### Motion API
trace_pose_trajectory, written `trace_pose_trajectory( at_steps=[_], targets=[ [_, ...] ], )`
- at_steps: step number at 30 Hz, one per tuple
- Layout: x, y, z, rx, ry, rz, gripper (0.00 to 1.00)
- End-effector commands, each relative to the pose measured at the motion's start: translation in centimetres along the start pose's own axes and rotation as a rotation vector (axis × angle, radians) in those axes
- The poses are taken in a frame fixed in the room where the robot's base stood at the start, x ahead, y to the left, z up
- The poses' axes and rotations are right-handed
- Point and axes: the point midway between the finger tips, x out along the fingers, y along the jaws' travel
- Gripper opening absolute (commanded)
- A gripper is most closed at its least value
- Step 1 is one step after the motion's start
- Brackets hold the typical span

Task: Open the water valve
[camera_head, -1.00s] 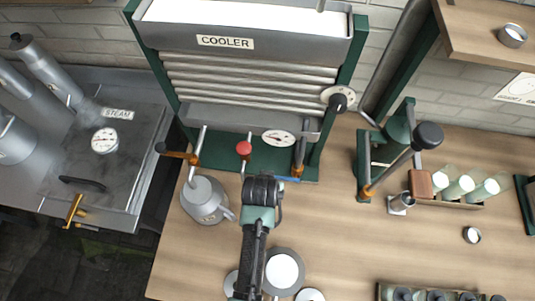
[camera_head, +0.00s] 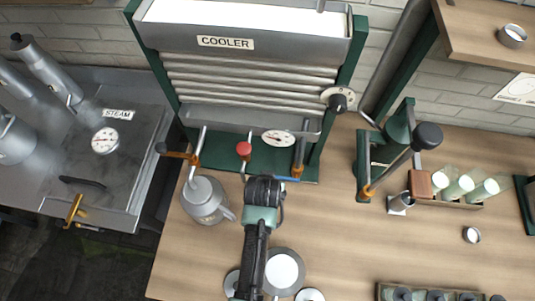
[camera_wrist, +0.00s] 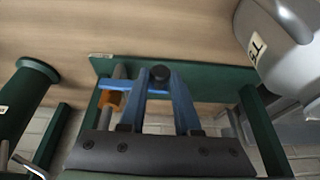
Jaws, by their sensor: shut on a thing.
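The water valve's blue lever (camera_head: 288,179) sits low at the right of the cooler frame. It turns on an orange collar around a grey pipe (camera_head: 300,154). In the wrist view the blue lever (camera_wrist: 118,85) runs sideways from the orange collar (camera_wrist: 110,100) to a black knob (camera_wrist: 160,74). My gripper (camera_wrist: 160,82) has its two blue fingers shut on the knob end of the lever. In the head view my gripper (camera_head: 271,181) is at the lever's left end, and my wrist hides part of the knob.
The cooler (camera_head: 250,90) stands behind. To the left are a red-knobbed lever (camera_head: 244,149), another valve with a black-ended handle (camera_head: 175,154) and a grey can (camera_head: 206,202). A green press (camera_head: 366,170) stands to the right.

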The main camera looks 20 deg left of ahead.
Motion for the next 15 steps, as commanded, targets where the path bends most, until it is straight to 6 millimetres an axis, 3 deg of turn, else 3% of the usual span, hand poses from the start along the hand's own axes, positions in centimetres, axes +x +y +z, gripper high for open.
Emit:
trace_pose_trajectory(
  at_steps=[15],
  targets=[
    [-2.2,1.4,-1.0,0.137,0.003,-0.312,0.00]
  ],
)
